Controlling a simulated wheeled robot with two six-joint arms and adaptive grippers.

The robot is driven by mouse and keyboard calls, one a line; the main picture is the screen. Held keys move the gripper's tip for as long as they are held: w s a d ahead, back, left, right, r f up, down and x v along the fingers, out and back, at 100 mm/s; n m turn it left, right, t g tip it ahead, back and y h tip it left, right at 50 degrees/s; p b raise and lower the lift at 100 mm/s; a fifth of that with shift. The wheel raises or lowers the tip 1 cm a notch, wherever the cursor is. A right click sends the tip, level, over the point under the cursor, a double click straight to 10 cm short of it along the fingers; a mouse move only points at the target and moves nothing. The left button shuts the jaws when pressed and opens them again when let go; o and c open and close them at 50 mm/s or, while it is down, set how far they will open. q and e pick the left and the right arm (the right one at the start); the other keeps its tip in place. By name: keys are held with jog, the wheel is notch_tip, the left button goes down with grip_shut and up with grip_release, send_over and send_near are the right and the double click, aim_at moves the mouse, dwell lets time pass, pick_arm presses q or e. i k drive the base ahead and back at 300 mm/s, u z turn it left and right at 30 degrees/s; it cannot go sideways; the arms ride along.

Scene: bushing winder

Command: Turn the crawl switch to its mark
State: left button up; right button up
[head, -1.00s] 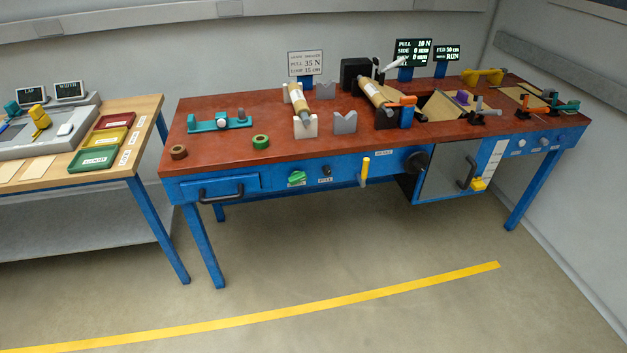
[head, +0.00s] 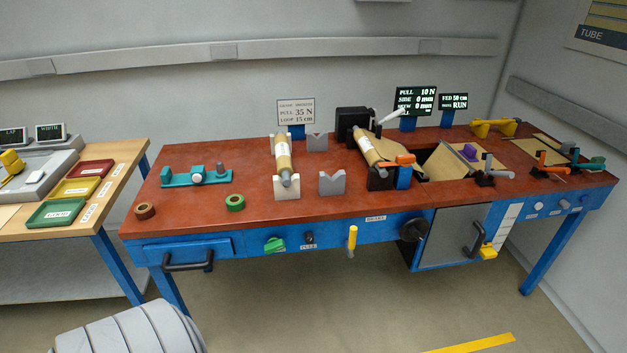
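The winder bench (head: 215,213) has a blue front panel with several controls. A green turn knob (head: 274,244) sits at its left part, beside the drawer. The small label under the green knob is too small to read, so I cannot tell for sure that it is the crawl switch. A small black knob (head: 309,238) labelled PULL is to its right. A small screen (head: 453,102) at the back reads FED 50 cm and RUN. Neither of my grippers is in view.
A yellow lever (head: 351,240) labelled BRAKE and a black handwheel (head: 413,230) stick out of the bench front. A drawer with a black handle (head: 188,264) is at the left. A wooden side table (head: 108,202) with trays stands left.

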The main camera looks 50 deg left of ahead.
aim_at(273, 244)
jog(key=u, duration=0.2)
jog(key=i, duration=0.7)
jog(key=u, duration=0.55)
